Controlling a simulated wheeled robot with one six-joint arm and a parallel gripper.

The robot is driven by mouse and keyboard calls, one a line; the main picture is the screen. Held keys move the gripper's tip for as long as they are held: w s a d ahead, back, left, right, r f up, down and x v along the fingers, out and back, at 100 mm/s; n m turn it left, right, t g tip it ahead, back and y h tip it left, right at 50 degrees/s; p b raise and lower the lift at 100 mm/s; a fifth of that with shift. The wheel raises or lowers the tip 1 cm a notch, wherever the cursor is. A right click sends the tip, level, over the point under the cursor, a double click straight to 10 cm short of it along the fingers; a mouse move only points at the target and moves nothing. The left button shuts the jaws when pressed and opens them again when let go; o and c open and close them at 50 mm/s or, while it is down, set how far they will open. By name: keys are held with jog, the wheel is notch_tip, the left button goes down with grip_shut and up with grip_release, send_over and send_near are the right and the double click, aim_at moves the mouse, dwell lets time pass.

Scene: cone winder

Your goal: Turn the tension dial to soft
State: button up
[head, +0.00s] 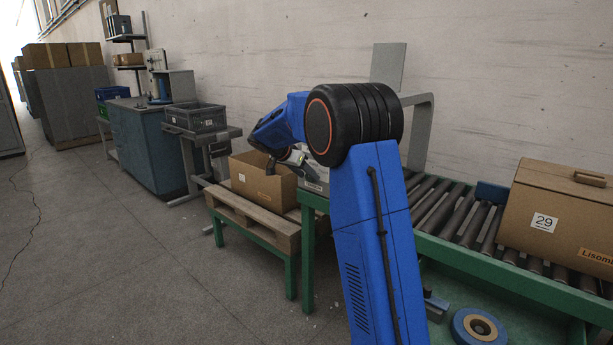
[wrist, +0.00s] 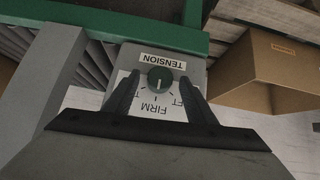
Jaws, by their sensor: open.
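The green round tension dial (wrist: 160,78) sits on a grey panel in the wrist view, under an upside-down TENSION label (wrist: 163,61). A pale mark on the dial points down the picture toward the upside-down word FIRM (wrist: 155,106). A partly hidden label ending in FT (wrist: 182,101) is at lower right, and another, mostly hidden, is at lower left. My gripper (wrist: 159,80) is open, one dark finger on each side of the dial; I cannot tell whether they touch it. In the head view the dial is not visible, and my arm covers much of that area.
An open cardboard box (head: 262,187) stands on a wooden pallet (head: 250,215) beside the gripper. A green-framed roller conveyor (head: 500,268) runs to the right, bearing a carton marked 29 (head: 560,215). A blue cabinet (head: 146,145) stands at left. The floor at left is mostly clear.

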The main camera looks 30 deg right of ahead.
jog(key=shift+d+f, duration=0.15)
jog(key=shift+f, duration=0.05)
jog(key=c, duration=1.1)
jog(key=shift+o, duration=0.3)
jog(key=shift+w, duration=0.1)
jog(key=n+g+h, duration=0.1)
jog(key=g, duration=0.1)
jog(key=w+n+g+h, duration=0.1)
jog(key=n+g+h, duration=0.1)
jog(key=g, duration=0.1)
jog(key=f+n+g+h, duration=0.1)
jog(key=n+g, duration=0.1)
jog(key=shift+w+a+g+h, duration=0.15)
jog(key=shift+a+g+h, duration=0.15)
jog(key=shift+g, duration=0.1)
jog(key=shift+n, duration=0.3)
